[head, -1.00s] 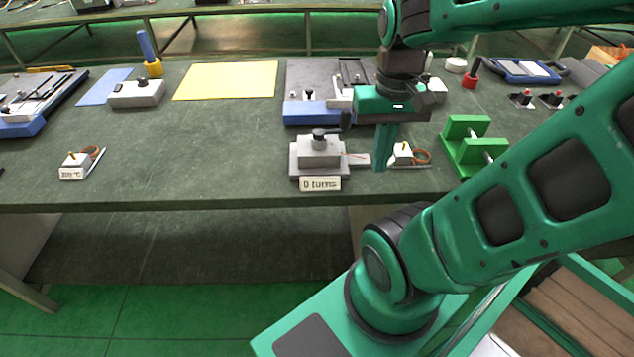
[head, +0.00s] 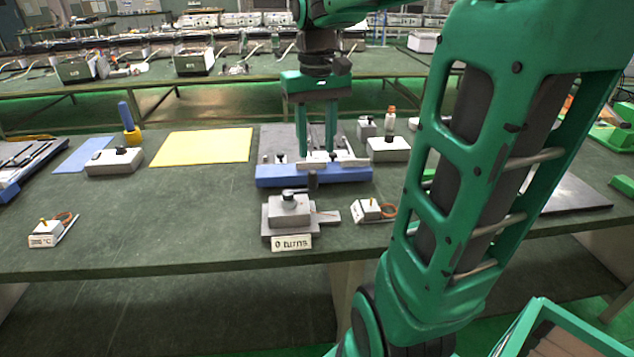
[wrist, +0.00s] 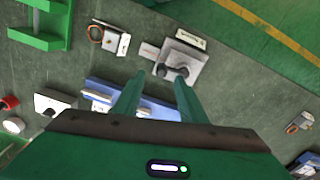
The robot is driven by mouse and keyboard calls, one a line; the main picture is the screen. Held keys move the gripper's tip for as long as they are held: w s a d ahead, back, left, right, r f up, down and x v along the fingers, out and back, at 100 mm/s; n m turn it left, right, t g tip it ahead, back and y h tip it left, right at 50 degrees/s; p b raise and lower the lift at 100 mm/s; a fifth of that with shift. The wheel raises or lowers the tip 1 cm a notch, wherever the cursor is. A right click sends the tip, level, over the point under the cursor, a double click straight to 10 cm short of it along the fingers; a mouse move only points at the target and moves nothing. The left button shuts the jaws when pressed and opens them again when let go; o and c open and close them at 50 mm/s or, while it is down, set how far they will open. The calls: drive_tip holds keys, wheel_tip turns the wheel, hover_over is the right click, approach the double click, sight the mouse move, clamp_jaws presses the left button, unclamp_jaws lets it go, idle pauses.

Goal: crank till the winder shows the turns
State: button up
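The winder (head: 289,214) is a grey box on a grey base near the front edge of the table, with a dark knob on top. Its label (head: 291,243) reads "0 turns".
A blue-edged fixture (head: 270,177) stands behind the winder. Small white blocks with copper coils stand to the right (head: 372,210) and left (head: 47,233). A yellow sheet (head: 203,147) and a grey box (head: 113,161) lie at left. The table left of the winder is mostly clear.

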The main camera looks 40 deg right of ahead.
sight(313, 176)
drive_tip(key=shift+w+r, duration=0.35)
drive_tip(key=shift+w, duration=0.4)
wheel_tip(313, 176, down, 11)
drive_tip(key=shift+s+r, duration=0.1)
drive_tip(key=shift+r, duration=0.1)
clamp_jaws()
drive_tip(key=shift+d, duration=0.2)
drive_tip(key=shift+a, duration=0.1)
